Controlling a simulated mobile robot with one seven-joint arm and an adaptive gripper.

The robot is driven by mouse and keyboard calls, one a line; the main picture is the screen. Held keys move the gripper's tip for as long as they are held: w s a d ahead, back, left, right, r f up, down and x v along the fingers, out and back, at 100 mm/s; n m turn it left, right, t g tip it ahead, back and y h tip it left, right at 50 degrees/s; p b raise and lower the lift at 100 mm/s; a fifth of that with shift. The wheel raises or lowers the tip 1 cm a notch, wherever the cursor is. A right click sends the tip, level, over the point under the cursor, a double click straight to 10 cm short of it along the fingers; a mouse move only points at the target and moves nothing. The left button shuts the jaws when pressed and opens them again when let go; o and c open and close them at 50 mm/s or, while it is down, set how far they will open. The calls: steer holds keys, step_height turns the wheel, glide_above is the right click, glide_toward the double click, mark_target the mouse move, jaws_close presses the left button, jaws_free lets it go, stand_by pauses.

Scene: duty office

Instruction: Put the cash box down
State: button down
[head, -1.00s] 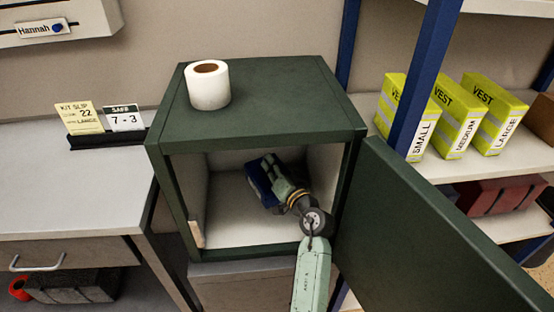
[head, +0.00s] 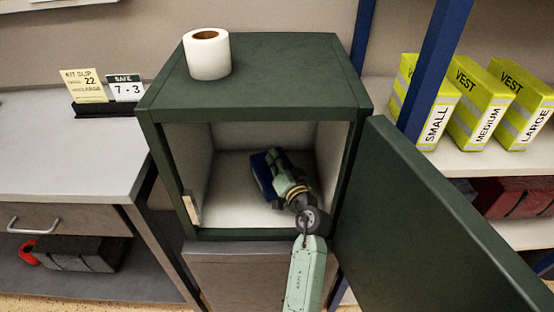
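The dark blue cash box (head: 262,174) is inside the open green safe (head: 258,117), towards the middle of its pale floor. My gripper (head: 272,165) is inside the safe at the box, reaching in from the front right. The gripper and wrist cover much of the box, and the fingertips are too small and overlapped to show whether they are shut on it. I cannot tell whether the box rests on the safe floor or hangs just above it.
The safe door (head: 430,225) stands open to the right, close beside my arm. A white paper roll (head: 207,58) stands on the safe. A desk (head: 65,150) with a sign holder (head: 107,110) is left. Shelves with yellow vest boxes (head: 483,112) are right.

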steer(key=shift+f, duration=0.45)
stand_by(0.6)
steer(key=c, duration=1.7)
jaws_free()
steer(key=shift+f, duration=0.1)
